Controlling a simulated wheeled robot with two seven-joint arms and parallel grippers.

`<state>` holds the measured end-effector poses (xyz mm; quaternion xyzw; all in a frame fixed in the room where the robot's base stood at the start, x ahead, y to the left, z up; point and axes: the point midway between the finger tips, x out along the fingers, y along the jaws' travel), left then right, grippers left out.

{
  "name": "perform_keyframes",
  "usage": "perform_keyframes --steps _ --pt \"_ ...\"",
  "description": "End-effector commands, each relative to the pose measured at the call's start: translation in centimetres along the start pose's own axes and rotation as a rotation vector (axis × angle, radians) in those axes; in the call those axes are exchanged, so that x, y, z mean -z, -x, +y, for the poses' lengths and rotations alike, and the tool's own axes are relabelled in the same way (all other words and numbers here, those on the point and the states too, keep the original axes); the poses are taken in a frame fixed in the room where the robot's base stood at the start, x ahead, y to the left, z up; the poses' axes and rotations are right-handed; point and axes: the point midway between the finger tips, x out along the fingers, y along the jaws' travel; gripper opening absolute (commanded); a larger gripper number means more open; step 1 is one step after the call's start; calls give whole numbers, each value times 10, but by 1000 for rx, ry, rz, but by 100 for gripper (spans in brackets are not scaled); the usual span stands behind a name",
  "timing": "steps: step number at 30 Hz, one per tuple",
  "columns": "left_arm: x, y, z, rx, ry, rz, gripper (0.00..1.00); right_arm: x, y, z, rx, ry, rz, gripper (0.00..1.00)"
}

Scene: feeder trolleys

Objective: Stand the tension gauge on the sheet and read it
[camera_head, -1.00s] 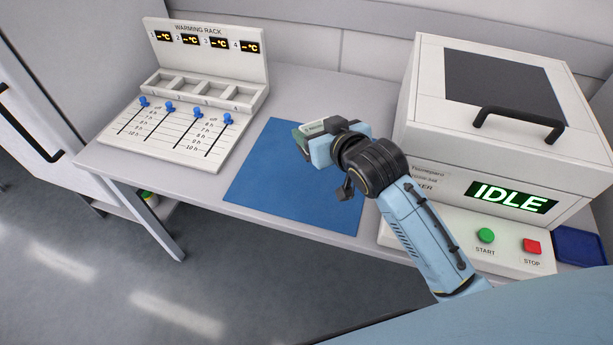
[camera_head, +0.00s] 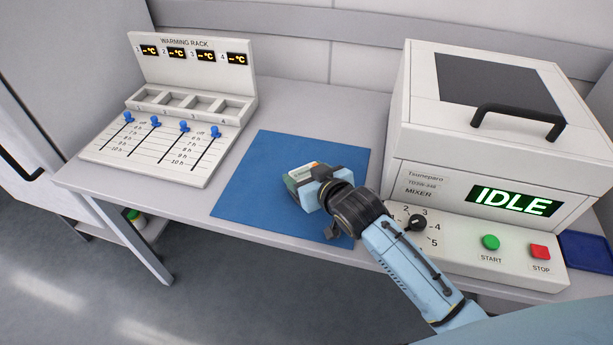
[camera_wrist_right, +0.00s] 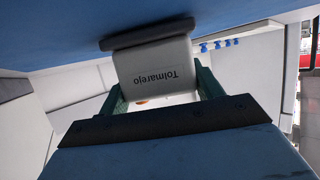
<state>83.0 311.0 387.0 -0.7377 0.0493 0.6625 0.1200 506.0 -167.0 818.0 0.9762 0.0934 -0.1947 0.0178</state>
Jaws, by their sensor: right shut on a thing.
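The tension gauge (camera_wrist_right: 153,62) has a white body lettered "Tolmarejo" and a dark grey end; its dial is not visible. In the right wrist view it sits between the teal fingers of my right gripper (camera_wrist_right: 162,92), which is shut on it. The gauge's dark end is towards the blue sheet (camera_wrist_right: 60,30), very close to it; I cannot tell if they touch. In the head view the blue sheet (camera_head: 250,185) lies flat on the table, and my right gripper (camera_head: 304,182) is over its right part, hiding most of the gauge. My left gripper is not in view.
A warming rack (camera_head: 190,65) with several blue sliders stands at the left. A mixer (camera_head: 430,165) reading IDLE stands at the right, near my right arm. A blue tray (camera_head: 588,250) is at the far right. The left part of the sheet is clear.

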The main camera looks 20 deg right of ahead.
Motion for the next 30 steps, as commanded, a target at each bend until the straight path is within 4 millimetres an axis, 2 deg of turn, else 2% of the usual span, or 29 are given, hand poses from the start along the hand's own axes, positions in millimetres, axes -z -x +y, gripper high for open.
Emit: perform_keyframes --steps 11,12,17,26,29,30 --pt "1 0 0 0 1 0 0 -1 -1 0 0 0 5 29" --pt "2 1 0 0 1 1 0 -4 -2 0 0 0 1 67" --pt "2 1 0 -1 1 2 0 -3 -1 0 0 1 1 87" --pt "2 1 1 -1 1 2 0 -1 -1 0 0 1 2 87" --pt "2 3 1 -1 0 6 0 0 5 0 0 0 0 87" --pt "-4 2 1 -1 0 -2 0 0 9 0 0 0 0 87"
